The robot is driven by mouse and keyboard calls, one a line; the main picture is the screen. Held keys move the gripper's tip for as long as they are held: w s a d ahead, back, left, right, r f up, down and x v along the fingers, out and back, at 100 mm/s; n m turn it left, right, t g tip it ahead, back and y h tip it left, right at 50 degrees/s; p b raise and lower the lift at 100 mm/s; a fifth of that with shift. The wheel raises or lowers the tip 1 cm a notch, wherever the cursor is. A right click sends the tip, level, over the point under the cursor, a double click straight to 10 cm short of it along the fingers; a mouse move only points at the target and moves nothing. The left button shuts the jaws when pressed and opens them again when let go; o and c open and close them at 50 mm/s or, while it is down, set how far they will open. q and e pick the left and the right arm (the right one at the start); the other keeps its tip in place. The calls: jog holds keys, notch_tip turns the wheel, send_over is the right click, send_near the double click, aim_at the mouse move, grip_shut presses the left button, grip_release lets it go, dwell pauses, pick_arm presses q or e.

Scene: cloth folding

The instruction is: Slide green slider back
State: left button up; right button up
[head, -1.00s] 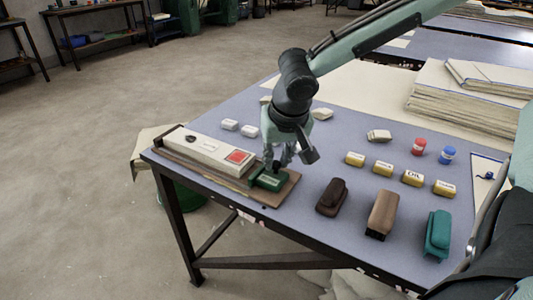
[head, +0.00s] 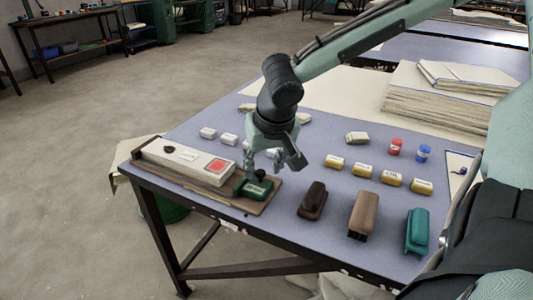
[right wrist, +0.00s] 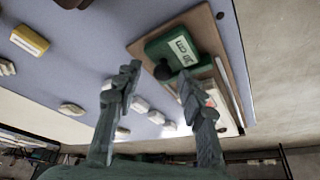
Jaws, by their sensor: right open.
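The green slider (head: 253,188) sits at the right end of a brown wooden board (head: 270,200), beside a long white box with a red square (head: 193,162). It has a white label and a dark knob. In the right wrist view the green slider (right wrist: 178,50) lies past the fingertips, with the knob lying between their lines. My right gripper (head: 264,170) is just above and behind the slider; its two fingers are apart and empty in the right wrist view (right wrist: 158,80). I cannot tell whether a finger touches the slider. My left gripper is not in view.
Dark brown, tan and teal blocks (head: 417,232) stand near the table's front edge. Several yellow-labelled pieces (head: 391,179), a red jar (head: 395,146) and a blue jar (head: 424,153) lie right of the gripper. Small white pieces (head: 229,139) lie behind the board. Folded cloths (head: 440,100) are stacked at the back right.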

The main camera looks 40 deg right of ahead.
jog(key=v, duration=1.1)
jog(key=shift+s, duration=0.2)
jog(key=shift+r, duration=0.1)
